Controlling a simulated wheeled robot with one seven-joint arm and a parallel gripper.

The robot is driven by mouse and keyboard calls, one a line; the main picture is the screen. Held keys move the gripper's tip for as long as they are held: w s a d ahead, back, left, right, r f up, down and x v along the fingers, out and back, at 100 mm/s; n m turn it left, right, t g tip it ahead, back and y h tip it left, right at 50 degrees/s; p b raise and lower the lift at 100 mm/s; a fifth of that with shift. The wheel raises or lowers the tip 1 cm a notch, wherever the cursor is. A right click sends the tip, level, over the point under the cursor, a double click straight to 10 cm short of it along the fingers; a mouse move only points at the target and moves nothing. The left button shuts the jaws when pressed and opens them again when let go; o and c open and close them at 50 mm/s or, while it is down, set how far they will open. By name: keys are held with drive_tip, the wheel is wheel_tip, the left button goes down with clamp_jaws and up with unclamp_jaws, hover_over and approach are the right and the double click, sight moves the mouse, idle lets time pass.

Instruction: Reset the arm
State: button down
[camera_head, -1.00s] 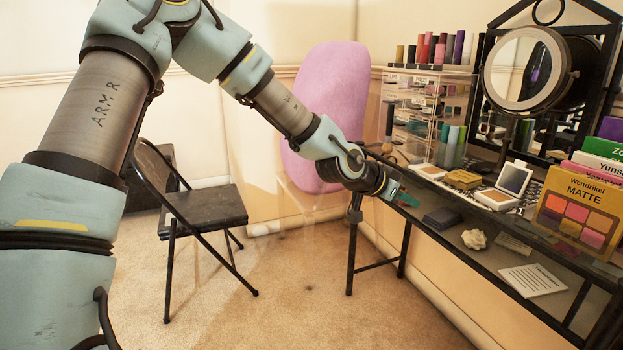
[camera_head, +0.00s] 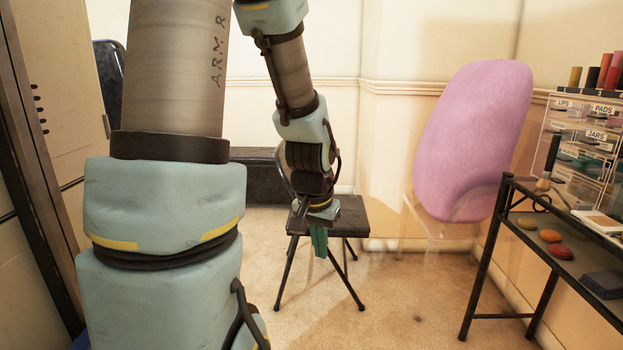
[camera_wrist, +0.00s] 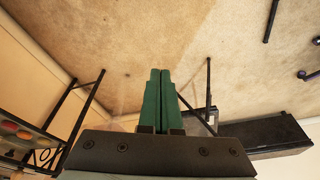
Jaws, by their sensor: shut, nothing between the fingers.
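My gripper (camera_head: 320,242) hangs from my arm near the middle of the head view, pointing down in front of the black folding chair (camera_head: 345,213). Its green fingers also show in the wrist view (camera_wrist: 160,75), pressed side by side. They are shut with nothing between them. Beyond the fingertips the wrist view shows bare beige carpet (camera_wrist: 140,30).
A glass-topped table (camera_head: 545,240) with makeup items and a clear drawer organizer (camera_head: 585,150) stands at the right. A pink rounded chair (camera_head: 475,140) is by the back wall. Carpet between chair and table is clear. A cabinet (camera_head: 70,90) stands at the left.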

drive_tip(key=s+a+r+n+g, duration=0.1)
drive_tip(key=s+a+r+n, duration=0.1)
drive_tip(key=s+a+n, duration=0.5)
wheel_tip(320, 180, up, 20)
drive_tip(key=w+a+m+p, duration=0.1)
drive_tip(key=m+p, duration=0.2)
drive_tip(key=p, duration=1.7)
drive_tip(key=shift+w+a+r+y+p, duration=0.15)
drive_tip(key=shift+w+a+y+p, duration=0.2)
drive_tip(key=shift+w+y+p, duration=0.05)
